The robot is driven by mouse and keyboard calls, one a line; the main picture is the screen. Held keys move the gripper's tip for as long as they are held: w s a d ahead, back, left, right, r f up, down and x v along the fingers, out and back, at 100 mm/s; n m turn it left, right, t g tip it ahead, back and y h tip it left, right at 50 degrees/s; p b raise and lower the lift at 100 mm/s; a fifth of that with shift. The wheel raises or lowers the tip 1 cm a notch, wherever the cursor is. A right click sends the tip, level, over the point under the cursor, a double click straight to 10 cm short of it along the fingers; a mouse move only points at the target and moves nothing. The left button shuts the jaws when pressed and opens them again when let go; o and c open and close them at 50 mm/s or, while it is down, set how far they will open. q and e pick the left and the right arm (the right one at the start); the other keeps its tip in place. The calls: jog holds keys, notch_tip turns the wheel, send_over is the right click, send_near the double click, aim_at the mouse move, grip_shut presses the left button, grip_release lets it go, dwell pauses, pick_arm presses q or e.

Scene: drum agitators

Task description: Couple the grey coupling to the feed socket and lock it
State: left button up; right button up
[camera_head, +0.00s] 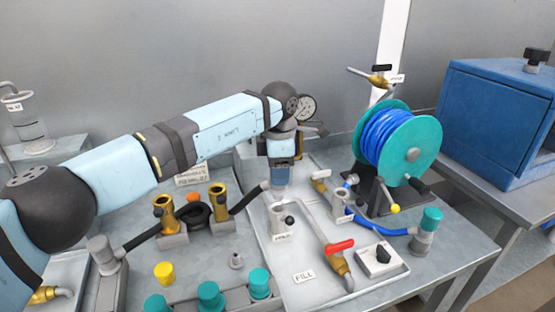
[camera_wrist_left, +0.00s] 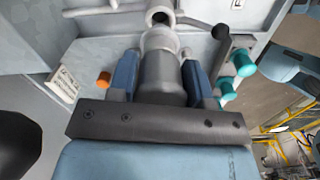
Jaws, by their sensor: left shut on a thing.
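My left gripper (camera_head: 281,176) reaches in from the left and points down over the steel tray. It is shut on the grey coupling (camera_head: 281,190), whose lower end shows below the fingers. In the left wrist view, the coupling (camera_wrist_left: 162,75) sits between the two blue fingers (camera_wrist_left: 160,78). I cannot tell whether coupling and socket touch. My right gripper is out of view.
A red-handled valve (camera_head: 340,247) with pipework is right of the socket. A teal reel with blue hose (camera_head: 392,140) and a blue box (camera_head: 495,125) stand further right. Brass fittings (camera_head: 166,212) and teal caps (camera_head: 210,295) are left and in front.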

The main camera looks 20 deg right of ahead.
pick_arm(q)
jog(key=shift+f, duration=0.7)
jog(key=shift+f, duration=0.1)
jog(key=shift+f+b, duration=0.25)
jog(key=shift+b, duration=0.15)
jog(key=shift+f, duration=0.15)
jog(key=shift+f, duration=0.1)
